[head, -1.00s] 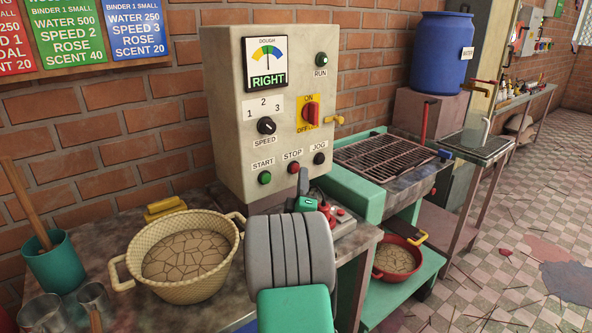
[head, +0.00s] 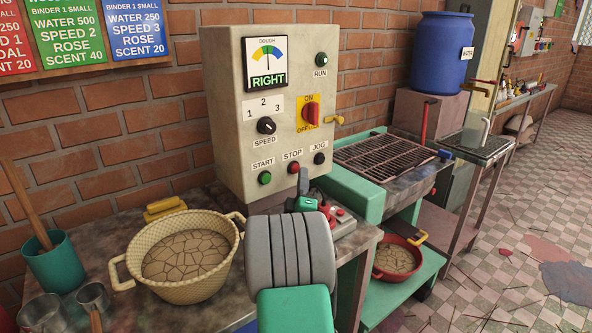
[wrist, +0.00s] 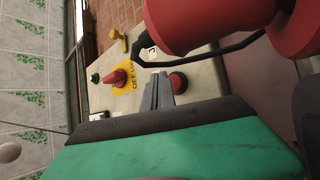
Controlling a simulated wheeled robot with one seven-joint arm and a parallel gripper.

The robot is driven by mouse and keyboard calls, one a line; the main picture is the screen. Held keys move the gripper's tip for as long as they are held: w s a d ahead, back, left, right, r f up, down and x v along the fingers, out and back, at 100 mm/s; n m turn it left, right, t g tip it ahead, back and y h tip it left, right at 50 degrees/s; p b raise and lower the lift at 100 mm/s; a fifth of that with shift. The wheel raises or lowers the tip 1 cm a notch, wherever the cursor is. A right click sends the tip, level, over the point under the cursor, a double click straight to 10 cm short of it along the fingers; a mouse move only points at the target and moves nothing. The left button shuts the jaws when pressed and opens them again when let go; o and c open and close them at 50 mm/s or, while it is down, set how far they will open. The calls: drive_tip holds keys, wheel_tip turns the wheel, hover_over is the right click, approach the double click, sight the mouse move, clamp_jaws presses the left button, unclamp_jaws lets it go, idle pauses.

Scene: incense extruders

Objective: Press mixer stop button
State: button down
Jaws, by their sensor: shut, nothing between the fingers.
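The grey control panel (head: 225,130) stands at the back of the table. Its red stop button (head: 293,168) sits under the STOP label, between the green start button (head: 265,178) and the black jog button (head: 319,158). My gripper (head: 303,178) is shut and empty, its tip just right of the stop button in the head view. In the wrist view the closed grey fingers (wrist: 158,92) point at the panel face, beside the red stop button (wrist: 178,82). I cannot tell whether they touch anything.
A basket of cracked dough (head: 158,272) stands on the table at left, with a teal cup (head: 56,264) and metal cups. A red rotary switch (head: 311,113) sits higher on the panel.

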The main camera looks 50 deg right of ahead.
drive_tip(key=shift+w+d, duration=0.1)
drive_tip(key=shift+w, duration=0.35)
drive_tip(key=shift+w+r, duration=0.1)
drive_tip(key=shift+w, duration=0.45)
idle(1.0)
drive_tip(key=shift+s, duration=0.1)
drive_tip(key=shift+s+f, duration=0.25)
drive_tip(key=shift+s, duration=0.45)
drive_tip(key=shift+s, duration=0.1)
